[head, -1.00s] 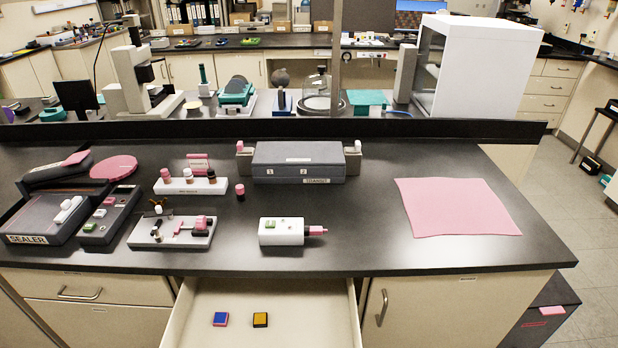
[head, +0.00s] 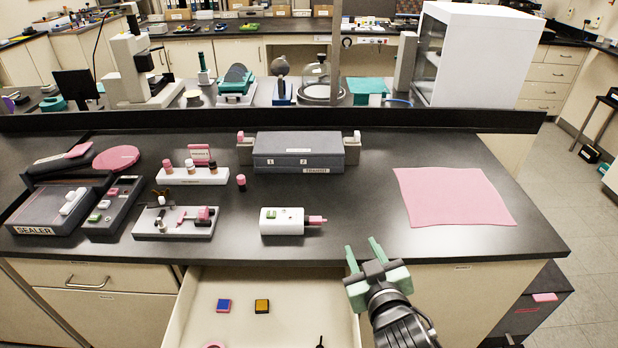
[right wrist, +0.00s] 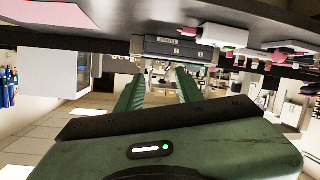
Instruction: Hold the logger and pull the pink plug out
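The logger (head: 283,220) is a white box with a green button, lying on the black bench near its front edge. The pink plug (head: 316,220) sits in its right end and points right. In the right wrist view the picture is turned over, and a white box with a pink end that looks like the logger (right wrist: 222,36) shows at the top. My right gripper (head: 363,244) is open and empty, in front of the bench edge, right of and nearer than the plug. Its two green fingers also show apart in the right wrist view (right wrist: 158,88). My left gripper is not in view.
An open drawer (head: 190,310) with a blue-red and an orange block juts out below the logger. A pink mat (head: 455,197) lies at right. A grey case (head: 298,150) stands behind, a grey fixture board (head: 175,222) at left. Bench between plug and mat is clear.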

